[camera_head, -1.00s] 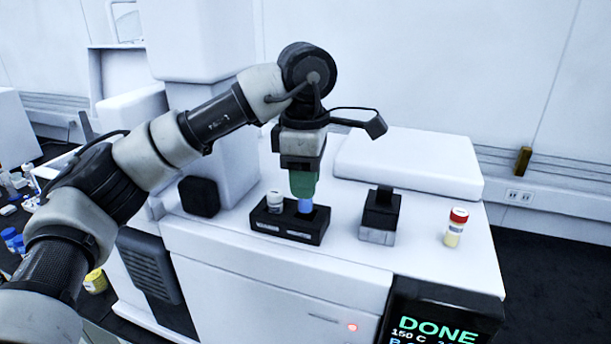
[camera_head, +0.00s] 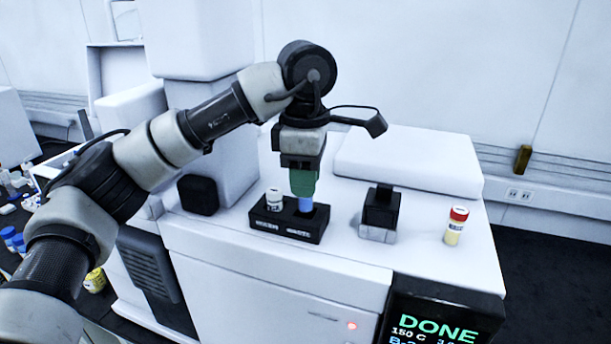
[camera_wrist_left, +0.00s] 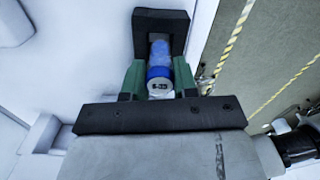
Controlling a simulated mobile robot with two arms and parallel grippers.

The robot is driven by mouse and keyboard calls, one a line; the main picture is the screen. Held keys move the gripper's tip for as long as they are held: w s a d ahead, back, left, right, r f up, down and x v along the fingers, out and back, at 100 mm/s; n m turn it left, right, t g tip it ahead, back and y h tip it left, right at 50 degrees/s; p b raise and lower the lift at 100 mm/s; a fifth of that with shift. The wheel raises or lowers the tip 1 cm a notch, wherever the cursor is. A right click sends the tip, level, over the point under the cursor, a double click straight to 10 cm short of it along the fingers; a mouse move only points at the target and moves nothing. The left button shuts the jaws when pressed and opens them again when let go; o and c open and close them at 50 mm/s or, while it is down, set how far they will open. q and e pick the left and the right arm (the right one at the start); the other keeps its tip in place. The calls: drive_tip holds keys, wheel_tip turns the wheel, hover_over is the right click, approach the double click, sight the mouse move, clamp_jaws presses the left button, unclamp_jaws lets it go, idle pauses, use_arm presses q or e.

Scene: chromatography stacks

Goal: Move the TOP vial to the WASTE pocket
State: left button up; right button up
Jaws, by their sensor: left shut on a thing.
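My left gripper (camera_head: 303,190) has green fingers and is shut on a blue-capped vial (camera_head: 305,204). The vial is upright over the right pocket of a small black two-pocket rack (camera_head: 288,228). Its lower end is at the pocket opening; I cannot tell how deep it sits. In the left wrist view the blue cap (camera_wrist_left: 159,73) is between the green fingers (camera_wrist_left: 158,84), with a dark block (camera_wrist_left: 160,18) beyond it. A white-capped vial (camera_head: 274,199) stands in the left pocket. My right gripper is not in view.
A black block on a grey base (camera_head: 380,212) stands right of the rack. A red-capped vial (camera_head: 457,226) stands farther right on the white machine top (camera_head: 340,250). A raised white lid (camera_head: 410,165) is behind. A screen (camera_head: 435,325) reads DONE.

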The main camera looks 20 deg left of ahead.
use_arm(q)
drive_tip(key=shift+f+b, duration=0.8)
drive_tip(key=shift+f, duration=0.4)
drive_tip(key=shift+f, duration=0.2)
drive_tip(key=shift+f+b, duration=0.5)
drive_tip(key=o, duration=1.4)
drive_tip(key=shift+c, duration=0.2)
drive_tip(key=shift+r, duration=0.2)
drive_tip(key=shift+r+p, duration=2.7)
drive_tip(key=shift+r, duration=0.7)
